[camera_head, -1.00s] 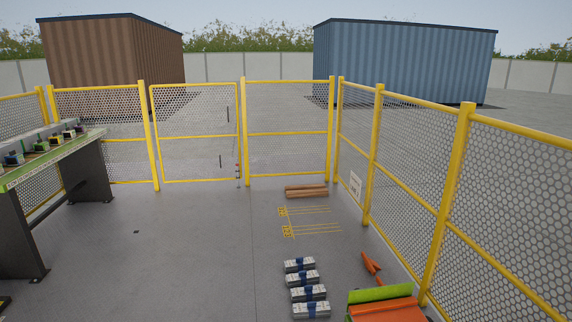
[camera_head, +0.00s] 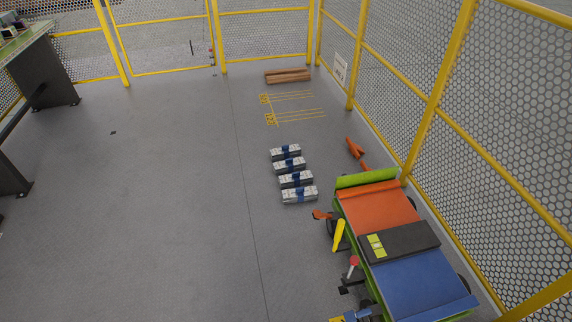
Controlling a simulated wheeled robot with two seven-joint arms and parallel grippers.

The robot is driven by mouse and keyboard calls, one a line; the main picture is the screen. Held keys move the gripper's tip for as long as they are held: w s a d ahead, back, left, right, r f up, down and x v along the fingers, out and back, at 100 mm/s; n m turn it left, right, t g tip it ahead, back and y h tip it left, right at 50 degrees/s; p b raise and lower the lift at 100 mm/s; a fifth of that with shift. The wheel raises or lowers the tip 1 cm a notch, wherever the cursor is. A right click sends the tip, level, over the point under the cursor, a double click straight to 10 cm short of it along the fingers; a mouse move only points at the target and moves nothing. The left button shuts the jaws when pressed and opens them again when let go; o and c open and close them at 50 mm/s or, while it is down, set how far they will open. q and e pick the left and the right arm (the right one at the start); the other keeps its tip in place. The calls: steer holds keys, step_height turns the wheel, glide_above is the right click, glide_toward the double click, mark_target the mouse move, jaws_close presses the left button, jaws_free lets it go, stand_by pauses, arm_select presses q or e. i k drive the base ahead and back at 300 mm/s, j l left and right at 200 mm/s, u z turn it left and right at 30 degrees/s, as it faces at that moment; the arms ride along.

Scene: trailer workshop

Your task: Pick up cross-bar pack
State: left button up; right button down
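Several silver-grey packs with dark blue bands lie in a column on the floor right of centre. The nearest pack (camera_head: 299,195) is close to the trailer, and the farthest pack (camera_head: 285,152) lies toward the floor markings. A stack of brown bars (camera_head: 288,75) lies farther back by the fence. I cannot tell from the picture which of these is the cross-bar pack. Neither of my grippers is in view.
A trailer (camera_head: 385,210) with orange, black and blue top sections stands at the lower right, beside the mesh fence (camera_head: 410,75). An orange part (camera_head: 355,149) lies beyond it. Yellow floor markings (camera_head: 292,107) lie behind the packs. A dark-legged workbench (camera_head: 45,75) stands left.

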mark_target(296, 179)
steer(key=i+j+z, duration=0.15)
steer(key=i+j, duration=0.2)
steer(key=i+j+z, duration=0.15)
steer(key=i+j, duration=0.3)
steer(key=i+j+z, duration=0.15)
steer(key=i+j, duration=0.2)
steer(key=i+j+z, duration=0.15)
steer(key=i+j, duration=0.2)
steer(key=j, duration=0.25)
